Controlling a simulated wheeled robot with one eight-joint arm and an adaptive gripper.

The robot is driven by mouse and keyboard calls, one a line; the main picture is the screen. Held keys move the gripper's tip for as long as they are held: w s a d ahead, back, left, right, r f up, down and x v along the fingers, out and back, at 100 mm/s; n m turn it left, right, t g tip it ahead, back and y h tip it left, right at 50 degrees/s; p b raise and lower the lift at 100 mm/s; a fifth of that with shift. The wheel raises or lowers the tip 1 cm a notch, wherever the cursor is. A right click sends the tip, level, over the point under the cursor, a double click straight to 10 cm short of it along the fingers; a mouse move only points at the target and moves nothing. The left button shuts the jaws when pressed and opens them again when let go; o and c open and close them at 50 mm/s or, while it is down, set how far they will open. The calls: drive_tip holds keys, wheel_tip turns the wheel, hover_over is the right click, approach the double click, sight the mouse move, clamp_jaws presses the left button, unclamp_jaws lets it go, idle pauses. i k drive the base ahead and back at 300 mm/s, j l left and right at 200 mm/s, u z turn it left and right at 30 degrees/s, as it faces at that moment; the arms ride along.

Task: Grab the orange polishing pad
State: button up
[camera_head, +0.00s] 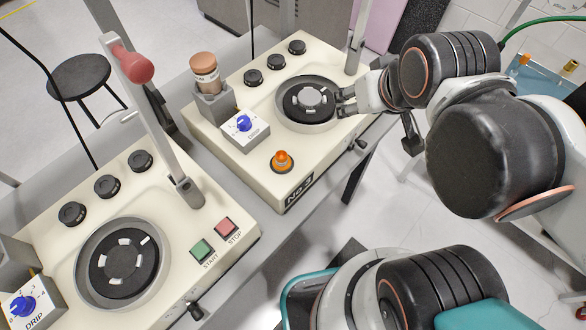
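My gripper (341,101) reaches in from the right over the rim of the round basin (283,106) on the machine marked No.3. Its fingertips look spread, with nothing visible between them. A grey puck (310,97) sits in the middle of the black plate in that basin, just left of the fingertips. A small orange domed piece (282,160) stands on the front of the same machine, below and left of my gripper. I cannot tell whether it is a pad or a lamp. No flat orange pad is clearly visible.
A jar with an orange-brown top (204,66) and a blue-knobbed drip box (243,127) stand on the far machine's left side. A nearer machine (75,200) has an empty-looking black plate (123,266) and an upright lever with a red knob (135,67). Floor shows between my arm and the machines.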

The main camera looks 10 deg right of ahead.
sight(281, 162)
drive_tip(key=k+l+z, duration=0.2)
drive_tip(key=k, duration=0.25)
drive_tip(key=k+l+z, duration=0.2)
drive_tip(key=k+l, duration=0.15)
drive_tip(key=k, duration=0.05)
